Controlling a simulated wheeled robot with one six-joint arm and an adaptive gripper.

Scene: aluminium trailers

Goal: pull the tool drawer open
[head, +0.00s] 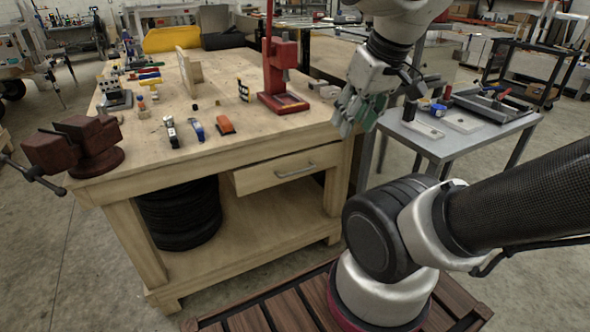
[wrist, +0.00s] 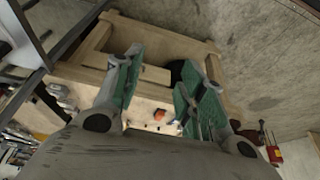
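My gripper (head: 356,118) is above and to the right of the drawer, near the bench's right corner, apart from the handle. In the wrist view my gripper (wrist: 157,85) has its two green-padded fingers spread, with nothing between them. A pale wooden part, likely the drawer front (wrist: 155,75), shows beyond the fingers; the handle is not clear there.
The wooden workbench (head: 150,165) holds a red arbor press (head: 281,75), a dark red vise (head: 85,145) and small tools. Black tyres (head: 180,212) sit on its lower shelf. A grey metal table (head: 455,142) stands close on the right. Floor in front of the drawer is partly open.

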